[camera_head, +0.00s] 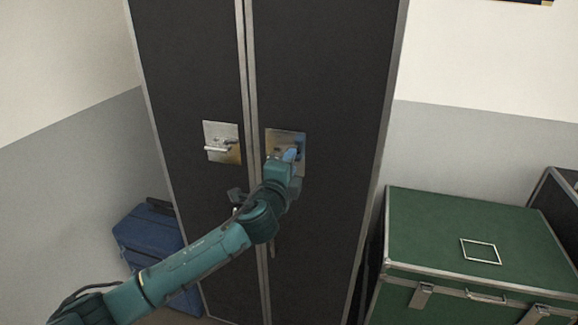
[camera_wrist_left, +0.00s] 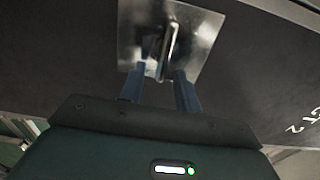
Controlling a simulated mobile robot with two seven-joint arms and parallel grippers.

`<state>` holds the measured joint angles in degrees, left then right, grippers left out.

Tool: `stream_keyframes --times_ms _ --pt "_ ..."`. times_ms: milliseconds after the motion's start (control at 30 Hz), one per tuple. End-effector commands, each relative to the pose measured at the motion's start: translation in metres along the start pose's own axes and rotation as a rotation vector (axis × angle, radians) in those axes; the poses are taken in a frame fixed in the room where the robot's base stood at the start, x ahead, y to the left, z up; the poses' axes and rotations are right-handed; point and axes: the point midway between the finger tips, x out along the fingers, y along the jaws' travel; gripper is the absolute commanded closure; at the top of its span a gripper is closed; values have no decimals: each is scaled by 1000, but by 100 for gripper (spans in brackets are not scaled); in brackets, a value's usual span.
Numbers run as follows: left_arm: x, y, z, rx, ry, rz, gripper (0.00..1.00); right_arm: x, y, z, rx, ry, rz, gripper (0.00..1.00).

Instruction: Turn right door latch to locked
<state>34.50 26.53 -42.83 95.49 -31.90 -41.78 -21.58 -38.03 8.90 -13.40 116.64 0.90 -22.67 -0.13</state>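The right door latch is a metal plate (camera_head: 299,138) with a small handle on the dark right door (camera_head: 325,70) of a tall wardrobe case. My left gripper (camera_head: 293,153) is at this plate and hides much of the handle in the head view. In the left wrist view, the square plate (camera_wrist_left: 203,35) and its narrow upstanding handle (camera_wrist_left: 171,40) are just beyond the fingertips. My left gripper (camera_wrist_left: 161,73) is open, its two blue fingers apart, with the handle's near end between them or just ahead; contact cannot be told. My right gripper is not in view.
The left door has its own latch plate (camera_head: 222,142) with its handle lying roughly level. A green case (camera_head: 440,225) with metal edges stands at the right. A blue case (camera_head: 150,235) lies on the floor at the left, behind my left arm.

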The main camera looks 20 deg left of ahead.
Motion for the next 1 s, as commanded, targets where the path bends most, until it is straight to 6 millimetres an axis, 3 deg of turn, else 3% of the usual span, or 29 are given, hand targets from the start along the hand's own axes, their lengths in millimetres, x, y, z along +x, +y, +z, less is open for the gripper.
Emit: stream_keyframes --times_ms 267,700,1000 --pt "-23 2 0 -2 2 1 67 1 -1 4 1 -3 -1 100" --pt "-113 2 0 -1 1 2 67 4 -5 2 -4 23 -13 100" --pt "-132 0 0 1 -1 0 67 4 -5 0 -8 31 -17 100"
